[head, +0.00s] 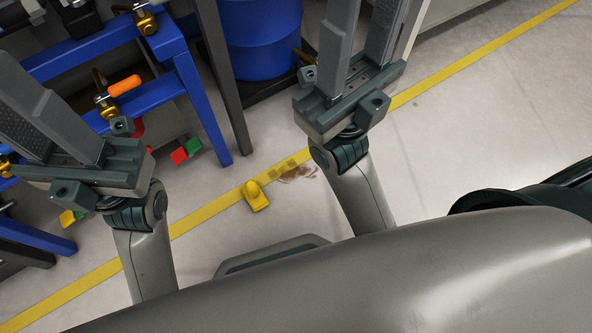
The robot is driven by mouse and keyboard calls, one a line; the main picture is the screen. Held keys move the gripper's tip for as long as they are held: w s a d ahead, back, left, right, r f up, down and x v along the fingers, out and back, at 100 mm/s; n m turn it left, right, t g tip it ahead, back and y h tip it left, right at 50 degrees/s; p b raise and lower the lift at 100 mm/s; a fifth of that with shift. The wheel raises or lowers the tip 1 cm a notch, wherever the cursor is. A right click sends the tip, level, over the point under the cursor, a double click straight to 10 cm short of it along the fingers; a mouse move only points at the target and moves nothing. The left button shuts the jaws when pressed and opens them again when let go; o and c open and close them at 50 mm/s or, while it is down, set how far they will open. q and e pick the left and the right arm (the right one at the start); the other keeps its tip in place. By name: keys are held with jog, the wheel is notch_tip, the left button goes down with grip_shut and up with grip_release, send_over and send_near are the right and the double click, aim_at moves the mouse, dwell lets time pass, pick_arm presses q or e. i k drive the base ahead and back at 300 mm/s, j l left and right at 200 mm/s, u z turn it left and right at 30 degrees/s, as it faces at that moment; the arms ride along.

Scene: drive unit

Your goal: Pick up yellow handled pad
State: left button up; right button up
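The yellow handled pad (257,197) lies on the floor near the yellow floor line, low in the middle of the head view, with a raised knob-like part on top. My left gripper (42,115) is at the left, well apart from the pad. Its fingers point up and left, and I cannot tell how far apart they are. My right gripper (361,45) is up and right of the pad, also apart from it. Its two fingers show a gap with nothing held between them, and their tips run out of the top of the frame.
A brown stain (297,174) lies beside the pad. A blue metal frame (196,105) with brass valves and an orange handle (124,86) stands upper left. A blue drum (262,40) stands at the top. Red and green blocks (186,151) lie under the frame. Floor at right is clear.

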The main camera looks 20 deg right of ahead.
aim_at(254, 197)
jog(key=k+j, duration=0.2)
jog(key=k, duration=0.25)
jog(key=k+j, duration=0.2)
jog(key=k, duration=0.25)
jog(key=k+j, duration=0.2)
jog(key=k, duration=0.25)
